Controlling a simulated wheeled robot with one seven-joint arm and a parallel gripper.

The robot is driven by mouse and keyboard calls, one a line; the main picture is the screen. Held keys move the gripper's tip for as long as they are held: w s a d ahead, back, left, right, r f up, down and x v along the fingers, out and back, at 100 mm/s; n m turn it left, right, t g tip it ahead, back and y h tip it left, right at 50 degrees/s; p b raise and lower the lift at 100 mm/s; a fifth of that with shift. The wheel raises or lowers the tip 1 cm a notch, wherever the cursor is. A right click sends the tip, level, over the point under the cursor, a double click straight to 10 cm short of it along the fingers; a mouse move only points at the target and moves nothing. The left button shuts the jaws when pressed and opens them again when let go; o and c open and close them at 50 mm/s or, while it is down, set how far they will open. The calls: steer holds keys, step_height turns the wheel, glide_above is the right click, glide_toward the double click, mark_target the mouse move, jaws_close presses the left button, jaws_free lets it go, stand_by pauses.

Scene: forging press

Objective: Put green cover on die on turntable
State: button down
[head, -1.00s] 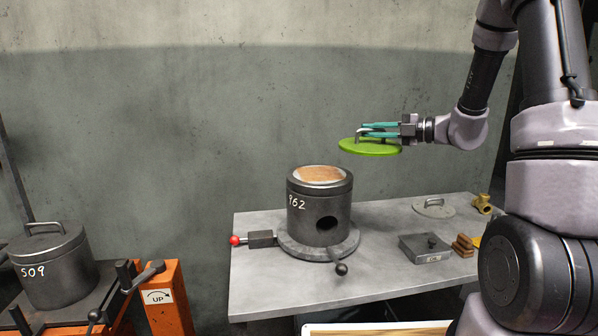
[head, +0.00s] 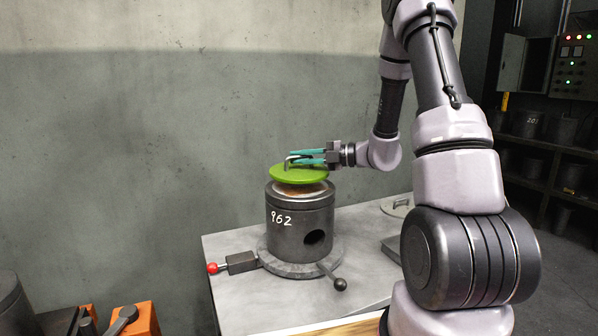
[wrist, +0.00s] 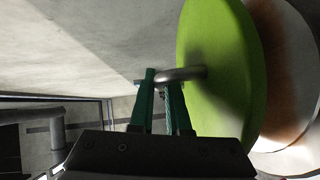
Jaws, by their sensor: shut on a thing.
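The green cover (head: 299,175) is a flat round lid with a metal handle. My gripper (head: 290,158) is shut on that handle and holds the cover level, just above the die (head: 299,222). The die is a dark cylinder marked 962 with a coppery top, standing on the round turntable (head: 290,269). A thin gap shows between cover and die top, and the cover sits roughly over it. In the wrist view the green cover (wrist: 222,75) hangs from the handle between my fingertips (wrist: 165,80), with the pale and rust-coloured die top (wrist: 285,75) behind it.
A red-knobbed clamp (head: 240,263) and a dark-knobbed lever (head: 333,278) stick out from the turntable. A grey lid (head: 397,207) lies on the metal table (head: 232,300) at the right, partly behind my arm. An orange stand (head: 140,320) is at lower left.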

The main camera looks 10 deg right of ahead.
mark_target(301, 169)
steer(key=shift+f, duration=1.8)
steer(key=shift+f, duration=0.15)
steer(key=c, duration=0.9)
jaws_free()
steer(key=shift+d, duration=0.1)
